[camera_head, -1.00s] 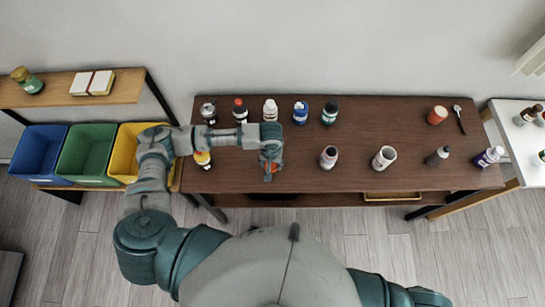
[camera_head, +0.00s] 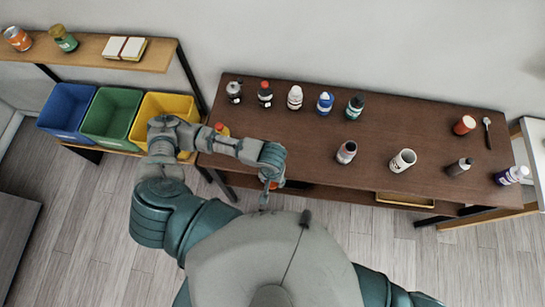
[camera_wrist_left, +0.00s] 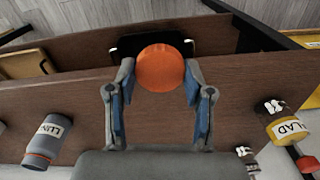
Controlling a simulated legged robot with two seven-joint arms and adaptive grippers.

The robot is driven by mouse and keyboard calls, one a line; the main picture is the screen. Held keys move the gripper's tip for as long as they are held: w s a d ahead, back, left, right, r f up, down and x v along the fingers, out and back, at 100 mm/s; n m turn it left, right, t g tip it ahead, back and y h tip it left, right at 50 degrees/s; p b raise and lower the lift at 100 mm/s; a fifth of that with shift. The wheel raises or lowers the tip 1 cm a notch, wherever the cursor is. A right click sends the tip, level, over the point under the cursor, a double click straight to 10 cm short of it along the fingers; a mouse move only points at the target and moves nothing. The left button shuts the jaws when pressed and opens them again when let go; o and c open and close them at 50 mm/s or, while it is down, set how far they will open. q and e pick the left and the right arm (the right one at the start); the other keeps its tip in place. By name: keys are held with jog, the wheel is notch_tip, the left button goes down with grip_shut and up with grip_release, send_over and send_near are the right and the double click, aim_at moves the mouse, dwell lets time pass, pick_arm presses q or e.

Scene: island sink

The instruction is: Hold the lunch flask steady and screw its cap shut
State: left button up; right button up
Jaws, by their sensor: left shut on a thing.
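My left gripper (camera_wrist_left: 156,95) is shut on a round orange thing (camera_wrist_left: 159,68), which sits between its two fingers; whether it is a cap or a ball I cannot tell. In the head view the left gripper (camera_head: 268,182) is by the table's front edge, with a bit of orange showing beside it. A grey flask (camera_wrist_left: 51,131) labelled "LUN..." stands to the left in the wrist view, apart from the gripper. It appears to be the bottle (camera_head: 346,153) standing upright on the table in the head view. My right gripper is out of view.
A yellow salad bottle (camera_wrist_left: 288,130) stands near the table's left end. Blue, green and yellow bins (camera_head: 111,117) stand left.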

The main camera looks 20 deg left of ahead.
pick_arm(q)
jog(key=w+a+r, duration=0.3)
jog(key=w+r, duration=0.4)
jog(key=w, duration=0.3)
jog(key=w+a+r+m, duration=0.1)
jog(key=w+a+r, duration=0.3)
jog(key=w+r, duration=0.3)
jog(key=w, duration=0.3)
jog(key=shift+w, duration=0.35)
